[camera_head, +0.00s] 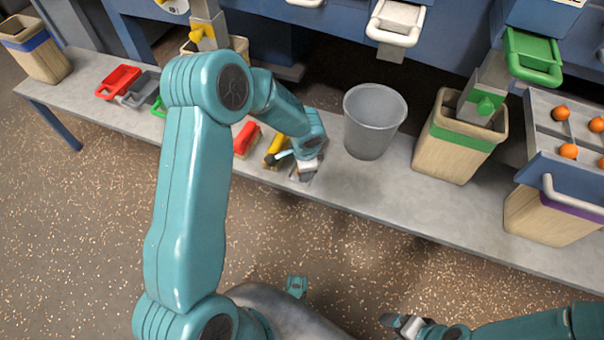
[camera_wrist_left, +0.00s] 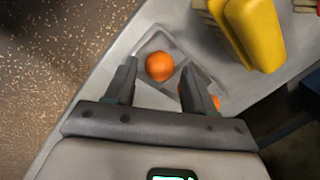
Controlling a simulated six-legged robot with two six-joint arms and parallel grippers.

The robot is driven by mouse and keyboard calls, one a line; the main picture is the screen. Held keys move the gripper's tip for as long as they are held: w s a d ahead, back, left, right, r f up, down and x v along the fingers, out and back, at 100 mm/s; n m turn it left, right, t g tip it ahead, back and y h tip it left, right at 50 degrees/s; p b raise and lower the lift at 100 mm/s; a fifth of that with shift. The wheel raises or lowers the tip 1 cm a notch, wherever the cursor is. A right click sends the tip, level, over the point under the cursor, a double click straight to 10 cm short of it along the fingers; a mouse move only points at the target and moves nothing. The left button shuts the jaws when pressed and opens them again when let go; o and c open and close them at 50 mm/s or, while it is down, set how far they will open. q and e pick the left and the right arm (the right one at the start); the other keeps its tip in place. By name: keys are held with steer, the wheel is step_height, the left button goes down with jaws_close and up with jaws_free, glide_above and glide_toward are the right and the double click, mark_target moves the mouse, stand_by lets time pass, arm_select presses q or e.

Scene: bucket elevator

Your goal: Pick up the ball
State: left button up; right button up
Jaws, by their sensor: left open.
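An orange ball (camera_wrist_left: 159,66) shows in the left wrist view, lying in a shallow grey tray (camera_wrist_left: 188,52) on the bench. My left gripper (camera_wrist_left: 162,84) is open, with its fingers pointing at the ball, one to each side of it in the picture. I cannot tell how far above the ball the fingers are. A second orange thing (camera_wrist_left: 213,103) is partly hidden behind the right finger. In the head view my left gripper (camera_head: 304,172) is over the bench's front edge and hides the ball. My right gripper (camera_head: 408,325) is at the bottom, away from the bench.
A yellow brush-like object (camera_wrist_left: 250,30) lies beside the tray. A grey bucket (camera_head: 372,122) and a wooden bin with a green band (camera_head: 452,150) stand to the right on the bench. Several orange balls sit in a compartmented tray (camera_head: 540,130) at far right.

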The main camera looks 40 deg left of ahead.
arm_select(q)
steer(key=shift+s+f, duration=0.15)
steer(key=shift+f, duration=0.7)
jaws_close()
steer(key=shift+s, duration=0.1)
steer(key=shift+a+r, duration=0.1)
steer(key=shift+r, duration=0.4)
step_height(320, 180, up, 19)
steer(key=p, duration=0.7)
steer(key=shift+w, duration=0.3)
